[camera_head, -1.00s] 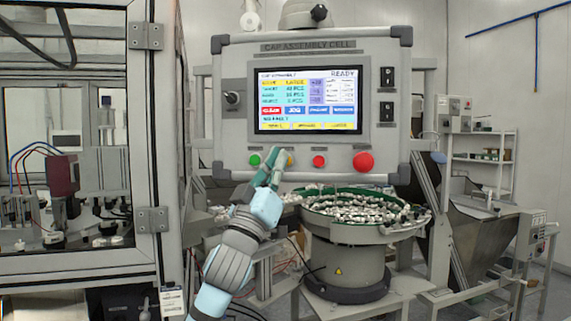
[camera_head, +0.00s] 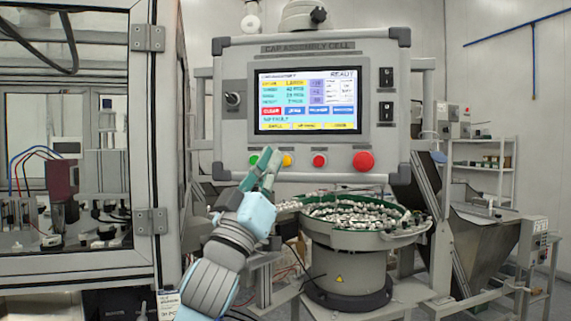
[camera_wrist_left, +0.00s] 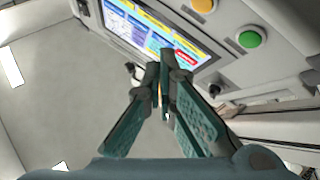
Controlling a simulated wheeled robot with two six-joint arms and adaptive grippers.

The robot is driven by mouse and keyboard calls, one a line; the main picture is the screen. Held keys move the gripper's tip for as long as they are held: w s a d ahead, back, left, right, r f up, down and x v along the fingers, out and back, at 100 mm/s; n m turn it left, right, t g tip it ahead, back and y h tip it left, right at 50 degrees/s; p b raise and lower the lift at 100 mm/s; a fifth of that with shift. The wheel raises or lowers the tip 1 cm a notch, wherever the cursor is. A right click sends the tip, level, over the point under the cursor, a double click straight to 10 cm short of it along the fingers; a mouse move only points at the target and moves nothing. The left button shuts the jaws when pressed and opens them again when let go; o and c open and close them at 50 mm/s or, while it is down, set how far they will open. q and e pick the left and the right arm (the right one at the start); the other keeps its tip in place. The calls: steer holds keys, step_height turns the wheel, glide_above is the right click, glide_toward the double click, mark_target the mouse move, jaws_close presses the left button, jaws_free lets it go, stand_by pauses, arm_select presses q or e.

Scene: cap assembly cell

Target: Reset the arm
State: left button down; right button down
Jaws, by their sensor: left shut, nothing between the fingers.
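My left gripper (camera_head: 266,160) is in front of the lower edge of the control panel (camera_head: 232,60), below and around the level of the green and yellow buttons. Its fingers are shut and empty, and they point up. In the left wrist view the teal fingertips (camera_wrist_left: 160,75) meet in front of the panel's screen (camera_wrist_left: 150,30). The green button (camera_wrist_left: 249,38) and the yellow button (camera_wrist_left: 203,5) show to the right of the fingertips there. My right gripper is not in view.
The panel's screen (camera_head: 307,101) reads READY, with a red button (camera_head: 363,161) below it. A bowl feeder (camera_head: 345,265) full of small parts stands just right of my arm. A framed machine enclosure (camera_head: 150,120) is close on the left. A shelf (camera_head: 483,165) stands far right.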

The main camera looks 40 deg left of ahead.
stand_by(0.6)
